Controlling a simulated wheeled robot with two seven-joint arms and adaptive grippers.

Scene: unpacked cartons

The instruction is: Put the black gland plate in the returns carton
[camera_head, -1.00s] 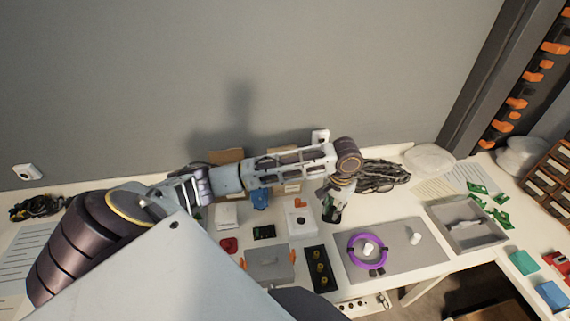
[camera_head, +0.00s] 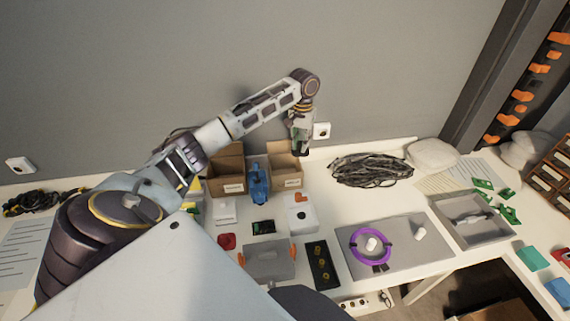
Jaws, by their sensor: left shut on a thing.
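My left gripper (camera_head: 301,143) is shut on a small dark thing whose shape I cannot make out. It hangs fingers-down over the back right part of the right open brown carton (camera_head: 286,183). Another open brown carton (camera_head: 229,186) stands to its left. Both have a pale label at the front, too small to read, so I cannot tell which is the returns carton. A black plate with several brass-coloured rings (camera_head: 319,266) lies on the table in front, apart from the gripper. My right gripper is not in view.
A blue object (camera_head: 259,184) stands between the cartons. A white box (camera_head: 300,216), a grey box with orange clips (camera_head: 269,262) and a purple ring (camera_head: 354,245) on a grey mat (camera_head: 408,250) lie in front. A dark cable coil (camera_head: 371,170) lies right of the cartons.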

